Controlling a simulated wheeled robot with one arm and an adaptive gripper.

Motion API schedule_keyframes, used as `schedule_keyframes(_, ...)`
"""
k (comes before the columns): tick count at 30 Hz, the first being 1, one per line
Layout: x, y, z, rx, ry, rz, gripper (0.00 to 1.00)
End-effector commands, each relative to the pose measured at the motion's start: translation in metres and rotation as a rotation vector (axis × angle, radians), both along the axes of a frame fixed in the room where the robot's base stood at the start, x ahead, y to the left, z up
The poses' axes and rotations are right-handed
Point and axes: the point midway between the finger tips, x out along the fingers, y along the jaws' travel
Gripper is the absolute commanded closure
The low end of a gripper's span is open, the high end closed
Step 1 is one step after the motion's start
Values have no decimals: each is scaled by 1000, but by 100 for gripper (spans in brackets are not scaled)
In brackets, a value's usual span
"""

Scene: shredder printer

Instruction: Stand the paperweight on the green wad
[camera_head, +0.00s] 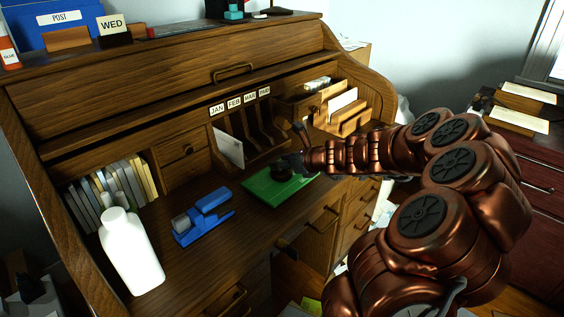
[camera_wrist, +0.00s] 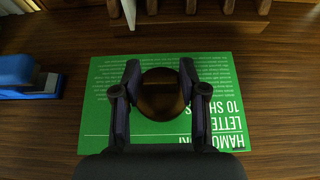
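The green wad (camera_head: 262,190) lies flat on the desk top; in the wrist view it is a green sheet-like block (camera_wrist: 110,85) with white print. The paperweight is a dark, brownish round piece (camera_wrist: 163,94) between my gripper's fingers, over the middle of the wad. In the head view it is a small dark shape (camera_head: 282,172) over the wad. My gripper (camera_wrist: 160,80) has a finger close against each side of the paperweight and looks shut on it. I cannot tell whether the paperweight's underside touches the wad.
A white bottle (camera_head: 130,252) is at the front left. Upright books (camera_head: 105,195) and letter slots (camera_head: 250,135) line the back. Bare desk shows around the wad.

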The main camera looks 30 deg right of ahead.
Motion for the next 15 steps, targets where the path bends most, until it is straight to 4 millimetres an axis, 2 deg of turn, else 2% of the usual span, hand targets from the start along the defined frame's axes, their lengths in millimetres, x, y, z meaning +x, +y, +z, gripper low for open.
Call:
schedule_keyframes(1, 0, 0, 0, 0, 0, 0, 50)
schedule_keyframes(4, 0, 0, 0, 0, 0, 0, 39)
schedule_keyframes(15, 0, 0, 3, -1, 0, 0, 39)
